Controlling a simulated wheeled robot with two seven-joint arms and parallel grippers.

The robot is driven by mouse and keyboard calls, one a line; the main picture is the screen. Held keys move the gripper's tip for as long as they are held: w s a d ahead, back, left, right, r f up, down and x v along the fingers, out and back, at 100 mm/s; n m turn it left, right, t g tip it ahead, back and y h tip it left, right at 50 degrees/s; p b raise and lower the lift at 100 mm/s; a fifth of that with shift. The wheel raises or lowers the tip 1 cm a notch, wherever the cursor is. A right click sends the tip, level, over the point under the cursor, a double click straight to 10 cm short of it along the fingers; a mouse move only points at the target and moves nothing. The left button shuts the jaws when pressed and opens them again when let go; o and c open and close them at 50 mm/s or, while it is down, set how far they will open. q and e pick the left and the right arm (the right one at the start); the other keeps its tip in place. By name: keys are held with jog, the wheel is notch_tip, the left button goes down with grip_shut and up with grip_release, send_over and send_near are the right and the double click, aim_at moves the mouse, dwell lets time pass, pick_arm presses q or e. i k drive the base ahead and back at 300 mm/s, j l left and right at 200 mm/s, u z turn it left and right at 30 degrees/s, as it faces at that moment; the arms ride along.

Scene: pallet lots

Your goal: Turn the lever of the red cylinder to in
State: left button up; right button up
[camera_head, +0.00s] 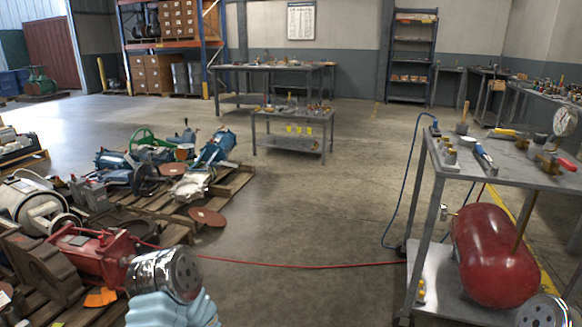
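Two red bodies are in view, and I cannot tell for sure which is the red cylinder. A red machine (88,252) lies on the pallet at the near left, partly hidden behind the chrome end of my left arm. A large rounded red tank (492,255) lies on the lower shelf of the cart at the right. I cannot make out a lever on either. The chrome end of my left arm is at the bottom left, beside the red machine. A similar chrome part of mine shows at the bottom right corner. No gripper fingers are visible on either arm.
The cart (432,188) carries tools and a round gauge (565,121). A red hose (300,265) crosses the floor, and a blue hose (407,180) hangs by the cart. Wooden pallets (225,190) with machine parts fill the left. The middle floor is open before a low table (290,117).

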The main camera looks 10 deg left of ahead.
aim_at(115, 230)
jog(key=i+j+u, duration=0.15)
jog(key=i+u, duration=0.3)
jog(key=i+l+u, duration=0.1)
jog(key=i+u, duration=0.4)
jog(key=i, duration=0.15)
